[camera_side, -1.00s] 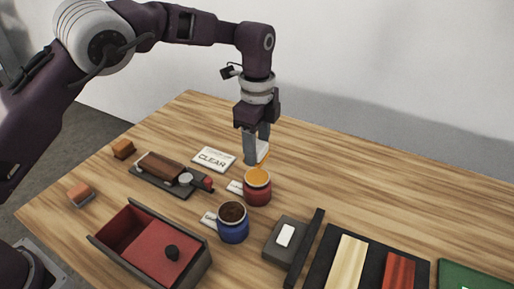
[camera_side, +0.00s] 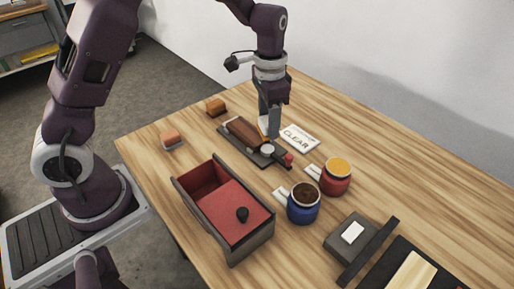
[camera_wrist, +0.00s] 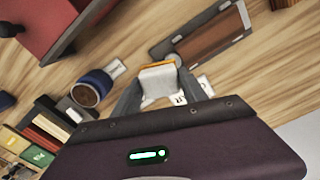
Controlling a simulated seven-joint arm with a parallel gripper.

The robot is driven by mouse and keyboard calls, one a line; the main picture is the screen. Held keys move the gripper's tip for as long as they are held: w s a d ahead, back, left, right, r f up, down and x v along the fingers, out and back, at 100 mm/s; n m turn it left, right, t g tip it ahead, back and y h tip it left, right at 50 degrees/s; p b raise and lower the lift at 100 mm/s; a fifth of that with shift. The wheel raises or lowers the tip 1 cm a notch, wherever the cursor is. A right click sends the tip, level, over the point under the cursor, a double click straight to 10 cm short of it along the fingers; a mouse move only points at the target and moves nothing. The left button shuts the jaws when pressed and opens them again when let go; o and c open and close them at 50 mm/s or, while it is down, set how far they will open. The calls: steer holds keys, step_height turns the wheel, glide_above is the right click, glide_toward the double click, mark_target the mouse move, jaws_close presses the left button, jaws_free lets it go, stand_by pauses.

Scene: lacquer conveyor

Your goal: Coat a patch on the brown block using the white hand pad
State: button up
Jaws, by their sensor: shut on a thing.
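The brown block (camera_side: 243,131) lies clamped on a dark holder (camera_side: 230,139) with a grey round knob and a red-tipped end. It also shows at the upper right of the wrist view (camera_wrist: 213,40). My gripper (camera_side: 270,126) is shut on the white hand pad (camera_wrist: 158,82), whose far edge (camera_wrist: 157,65) carries orange coating. In the side view the pad is just right of the block, by the holder's knob end. In the wrist view the pad is apart from the block in the picture; I cannot tell its exact height. The block's top looks plain brown.
A red jar (camera_side: 337,176) with orange contents and a blue jar (camera_side: 303,203) with dark brown contents stand to the right. A CLEAR card (camera_side: 300,138) lies behind. A red-lined drawer box (camera_side: 222,209) and a grey switch unit (camera_side: 350,236) stand in front.

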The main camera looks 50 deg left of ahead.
steer(key=s+a+n, duration=0.4)
steer(key=s, duration=0.1)
glide_above(237, 122)
steer(key=shift+s+d+f, duration=0.1)
steer(key=shift+f, duration=3.2)
steer(key=shift+d+f, duration=0.4)
steer(key=shift+f, duration=0.35)
steer(key=shift+c, duration=0.6)
steer(key=shift+d, duration=4.55)
steer(key=shift+a, duration=5.05)
step_height(237, 122, up, 8)
steer(key=shift+d+r, duration=0.1)
steer(key=shift+r, duration=0.05)
